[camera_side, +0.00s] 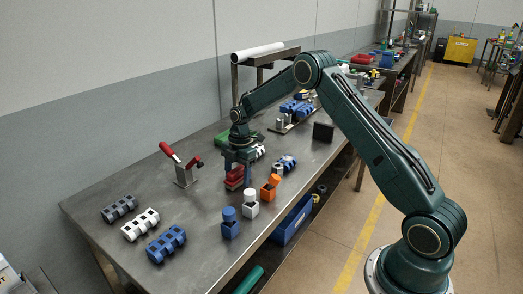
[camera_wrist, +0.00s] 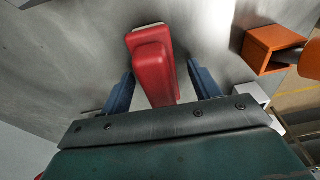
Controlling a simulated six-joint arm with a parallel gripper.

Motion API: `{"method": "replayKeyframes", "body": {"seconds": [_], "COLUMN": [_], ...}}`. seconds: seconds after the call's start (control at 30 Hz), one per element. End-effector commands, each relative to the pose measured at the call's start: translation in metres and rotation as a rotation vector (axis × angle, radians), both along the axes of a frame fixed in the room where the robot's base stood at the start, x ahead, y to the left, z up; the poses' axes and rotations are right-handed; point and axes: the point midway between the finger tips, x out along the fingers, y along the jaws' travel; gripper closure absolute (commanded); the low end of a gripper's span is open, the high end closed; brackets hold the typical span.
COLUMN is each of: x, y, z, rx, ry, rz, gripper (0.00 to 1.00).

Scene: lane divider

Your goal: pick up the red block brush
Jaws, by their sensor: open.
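The red block brush (camera_side: 235,177) lies on the grey metal bench below my gripper, partly covered by it in the side view. In the wrist view the red block brush (camera_wrist: 154,68) points away from me, with a pale edge at its far end. My gripper (camera_side: 239,167) is low over the bench. Its two blue fingers (camera_wrist: 158,82) stand apart, one on each side of the brush's near part. A gap shows between the brush and each finger, so the gripper is open and not holding it. How deep the fingers reach beside the brush is hidden.
An orange open box (camera_side: 268,191) stands close on the right, also in the wrist view (camera_wrist: 270,48). White (camera_side: 250,208) and blue (camera_side: 230,228) pieces stand nearer the front edge. A red-handled clamp (camera_side: 185,170) stands left. Slotted blocks (camera_side: 140,225) lie front left, with bare bench between.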

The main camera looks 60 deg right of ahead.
Motion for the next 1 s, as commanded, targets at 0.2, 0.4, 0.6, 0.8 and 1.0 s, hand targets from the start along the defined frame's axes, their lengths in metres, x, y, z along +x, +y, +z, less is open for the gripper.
{"method": "replayKeyframes", "body": {"seconds": [0.2,0.4,0.6,0.8,1.0], "x": [0.0,0.0,0.0,0.0,0.001], "y": [0.0,0.0,0.0,0.0,0.0], "z": [0.0,0.0,0.001,0.005,0.021], "rx": [0.0,0.0,0.0,0.0,0.0], "ry": [0.0,0.0,-0.001,-0.002,-0.003], "rz": [0.0,0.0,0.0,0.0,0.0], "gripper": [0.54,0.87,0.87,0.87,0.87]}}
